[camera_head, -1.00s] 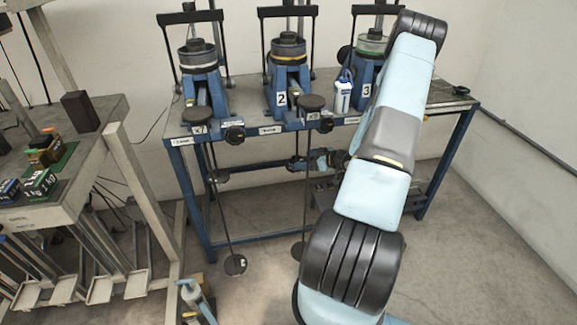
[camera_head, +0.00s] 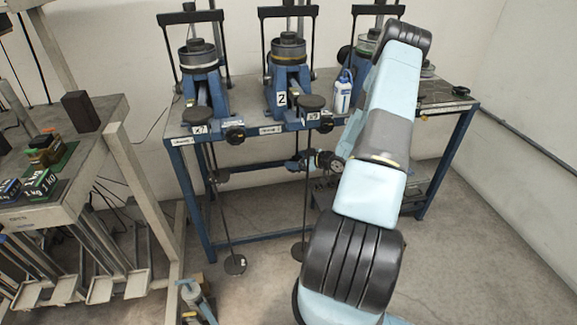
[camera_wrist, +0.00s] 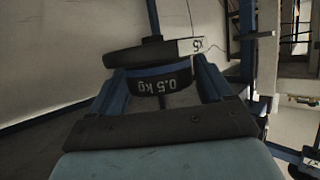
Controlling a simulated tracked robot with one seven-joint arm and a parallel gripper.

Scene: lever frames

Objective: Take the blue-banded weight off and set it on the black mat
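In the wrist view a black weight (camera_wrist: 160,86) with a blue band and the marking 0.5 kg appears upside down, against a round dark plate (camera_wrist: 150,53) tagged x5. My gripper (camera_wrist: 163,75) has its fingers on either side of the weight. The fingers look apart, with no clear grip on it. In the head view my arm covers the third lever frame (camera_head: 368,62), and the weight and gripper cannot be made out.
Lever frames one (camera_head: 200,75) and two (camera_head: 288,70) stand on the blue-legged table, with thin hanger rods below. A white-and-blue bottle (camera_head: 342,92) stands beside my arm. A dark block (camera_head: 80,111) and a green mat (camera_head: 68,158) are on the left bench (camera_head: 118,112).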

